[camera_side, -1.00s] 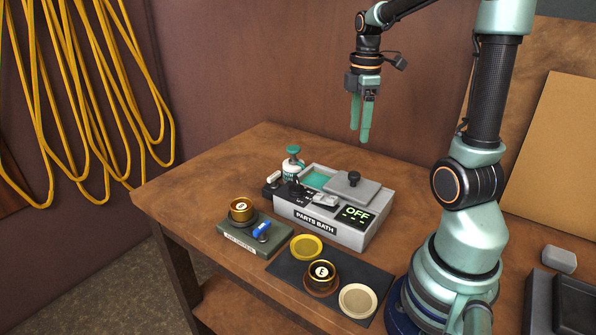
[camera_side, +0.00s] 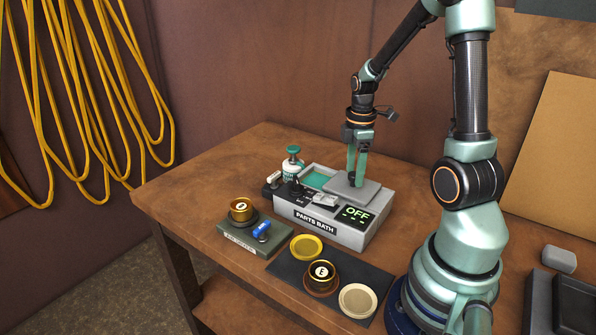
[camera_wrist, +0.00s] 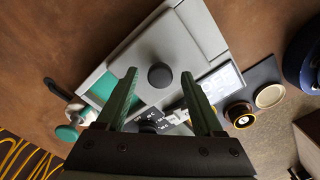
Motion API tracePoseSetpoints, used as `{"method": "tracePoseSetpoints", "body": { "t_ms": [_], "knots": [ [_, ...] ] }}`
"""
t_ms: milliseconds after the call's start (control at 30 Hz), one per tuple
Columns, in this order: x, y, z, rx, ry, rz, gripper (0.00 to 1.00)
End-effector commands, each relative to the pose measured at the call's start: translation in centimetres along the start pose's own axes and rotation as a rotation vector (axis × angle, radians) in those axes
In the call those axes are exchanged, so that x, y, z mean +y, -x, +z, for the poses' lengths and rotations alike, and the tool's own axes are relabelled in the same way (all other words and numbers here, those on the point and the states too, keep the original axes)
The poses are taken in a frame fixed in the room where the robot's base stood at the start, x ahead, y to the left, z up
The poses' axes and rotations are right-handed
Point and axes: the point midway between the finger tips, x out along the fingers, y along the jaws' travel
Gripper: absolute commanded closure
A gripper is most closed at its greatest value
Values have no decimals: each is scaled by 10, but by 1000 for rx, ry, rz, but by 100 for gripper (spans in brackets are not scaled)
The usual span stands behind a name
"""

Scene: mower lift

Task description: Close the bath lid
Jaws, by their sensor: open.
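The grey parts bath (camera_side: 345,232) stands on the bench, with an "OFF" display on its top. Its flat grey lid (camera_side: 370,192) lies over the right part of the opening, and the teal inside (camera_side: 316,179) shows at the left. The lid's round black knob (camera_wrist: 160,76) shows in the wrist view; in the side view my gripper hides it. My gripper (camera_side: 356,184) points down at the lid with its green fingers. In the wrist view my gripper (camera_wrist: 160,85) is open, with the knob between and slightly beyond the fingertips.
A green-capped bottle (camera_side: 293,165) stands by the bath's left end. A green block (camera_side: 254,236) bearing a brass cup (camera_side: 242,209) sits to the front left. A dark mat (camera_side: 285,270) with round brass parts lies in front. The bench's back left is clear.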

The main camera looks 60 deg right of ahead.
Motion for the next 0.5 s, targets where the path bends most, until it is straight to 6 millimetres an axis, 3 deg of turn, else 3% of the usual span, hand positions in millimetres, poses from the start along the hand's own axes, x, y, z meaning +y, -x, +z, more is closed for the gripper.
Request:
{"method": "tracePoseSetpoints", "body": {
  "t_ms": [200, 367, 400, 500],
  "knots": [
    [0, 0, 0, 0, 0, 0, 31],
    [0, 0, 0, 0, 0, 0, 93],
    [0, 0, 0, 0, 0, -1, 100],
    [0, 0, 0, 0, 0, -1, 100]
  ]
}}
